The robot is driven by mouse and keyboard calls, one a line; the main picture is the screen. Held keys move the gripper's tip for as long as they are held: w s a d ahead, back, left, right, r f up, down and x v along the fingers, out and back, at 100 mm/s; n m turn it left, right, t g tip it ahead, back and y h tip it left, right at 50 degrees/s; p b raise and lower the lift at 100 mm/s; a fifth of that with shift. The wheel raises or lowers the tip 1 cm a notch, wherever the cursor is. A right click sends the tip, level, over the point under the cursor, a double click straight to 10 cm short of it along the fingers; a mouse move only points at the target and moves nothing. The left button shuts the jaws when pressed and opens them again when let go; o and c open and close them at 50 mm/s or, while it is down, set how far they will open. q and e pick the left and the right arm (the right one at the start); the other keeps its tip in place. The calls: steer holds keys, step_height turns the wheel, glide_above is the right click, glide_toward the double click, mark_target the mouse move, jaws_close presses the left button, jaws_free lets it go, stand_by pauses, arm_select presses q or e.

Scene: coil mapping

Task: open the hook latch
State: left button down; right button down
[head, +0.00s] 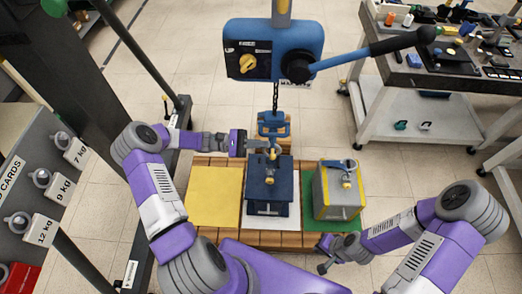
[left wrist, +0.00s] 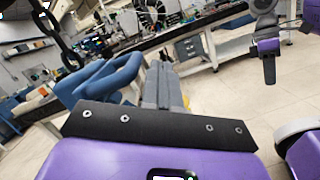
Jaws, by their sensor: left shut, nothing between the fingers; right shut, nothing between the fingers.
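The blue hook (head: 272,127) hangs on a dark chain below the blue hoist, above the dark blue block (head: 270,186) with a brass-coloured fitting on top. In the left wrist view the hook (left wrist: 108,82) is just left of my gripper's grey fingers. My left gripper (head: 262,143) is shut and empty at the lower part of the hook; I cannot tell whether it touches. The hook's latch is too small and partly covered to make out. My right gripper (head: 324,266) is shut and empty, low near the front edge of the green mat.
The hoist body (head: 272,50) has a yellow knob and a long lever reaching right. A yellow mat (head: 213,196) and a grey block with yellow edges (head: 338,192) flank the dark blue block. A tool cart (head: 440,80) stands at back right, a weight rack (head: 45,190) at left.

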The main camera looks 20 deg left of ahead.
arm_select(q)
steer(key=shift+a, duration=0.1)
stand_by(0.5)
steer(key=v, duration=0.7)
steer(key=shift+a, duration=0.15)
